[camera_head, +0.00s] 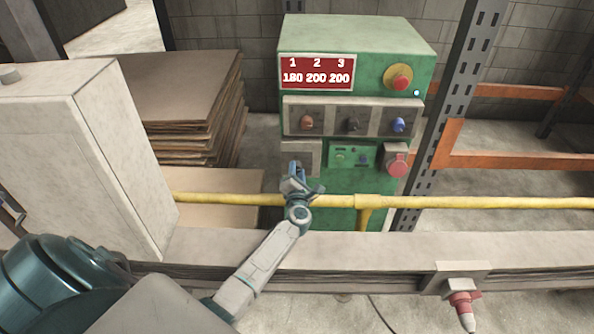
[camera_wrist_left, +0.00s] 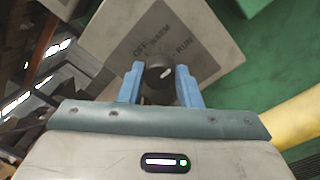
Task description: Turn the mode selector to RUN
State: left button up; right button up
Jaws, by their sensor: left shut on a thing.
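The mode selector is a round black knob (camera_wrist_left: 159,75) with a short white mark, on a grey plate (camera_wrist_left: 150,32) lettered OFF, a middle word I cannot read surely, and RUN. Its white mark slants to the upper right, roughly towards the RUN side. My left gripper (camera_wrist_left: 159,88) has its blue fingers on either side of the knob and is shut on it. In the head view, the left gripper (camera_head: 297,176) is at the lower left plate (camera_head: 306,155) of the green cabinet, and hides the knob there. My right gripper is not in view.
The green cabinet (camera_head: 375,47) carries other knobs, a red-and-yellow button (camera_head: 398,77) and a red socket (camera_head: 396,163). A yellow rail (camera_head: 470,202) crosses before it, under my left gripper. A pale box (camera_head: 95,150) stands left; a grey beam (camera_head: 380,248) runs in front.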

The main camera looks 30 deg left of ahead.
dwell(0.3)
pick_arm(q)
jog(key=o, duration=1)
jog(key=shift+s+d+f, duration=0.15)
jog(key=shift+s+d, duration=0.15)
jog(key=shift+s, duration=0.15)
jog(key=b+v, duration=0.1)
jog(key=v, duration=0.8)
jog(key=shift+s+d, duration=0.2)
jog(key=shift+s, duration=0.1)
